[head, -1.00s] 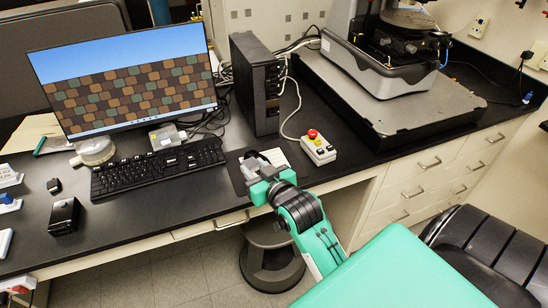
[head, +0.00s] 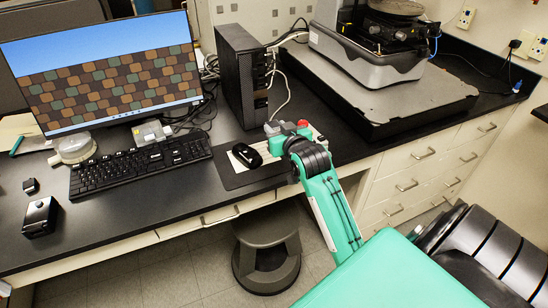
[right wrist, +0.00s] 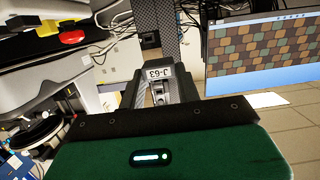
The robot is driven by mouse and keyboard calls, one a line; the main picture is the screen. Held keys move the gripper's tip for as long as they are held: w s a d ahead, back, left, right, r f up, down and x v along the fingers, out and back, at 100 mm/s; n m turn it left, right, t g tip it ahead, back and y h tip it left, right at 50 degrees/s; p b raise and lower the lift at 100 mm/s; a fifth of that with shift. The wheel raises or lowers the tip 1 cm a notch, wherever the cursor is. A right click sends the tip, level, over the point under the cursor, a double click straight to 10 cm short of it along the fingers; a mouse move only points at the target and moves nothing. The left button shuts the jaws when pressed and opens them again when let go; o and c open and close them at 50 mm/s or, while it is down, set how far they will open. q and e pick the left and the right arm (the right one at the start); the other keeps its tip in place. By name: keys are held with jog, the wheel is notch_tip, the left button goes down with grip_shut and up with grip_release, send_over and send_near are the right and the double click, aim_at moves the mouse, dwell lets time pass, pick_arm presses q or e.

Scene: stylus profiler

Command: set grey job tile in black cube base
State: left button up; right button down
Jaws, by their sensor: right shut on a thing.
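A small grey tile (head: 272,128) is held at the tip of my right gripper (head: 282,131), raised near the back of the mouse pad. In the right wrist view my right gripper (right wrist: 160,92) is shut on the grey tile (right wrist: 157,73), which bears an upside-down label reading J-63. A small black cube (head: 30,186), which looks like the base, stands on the desk at the far left, well away from this gripper. Its top is too small to make out. My left gripper is not in view.
A larger black box (head: 40,216) stands just in front of the cube. The keyboard (head: 140,163), monitor (head: 105,80) and computer tower (head: 242,75) lie between.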

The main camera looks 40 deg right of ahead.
aim_at(277, 163)
notch_tip(277, 163, down, 11)
jog(key=shift+f+p, duration=0.15)
jog(key=shift+p, duration=0.15)
jog(key=shift+f, duration=0.1)
jog(key=c, duration=1.3)
grip_release()
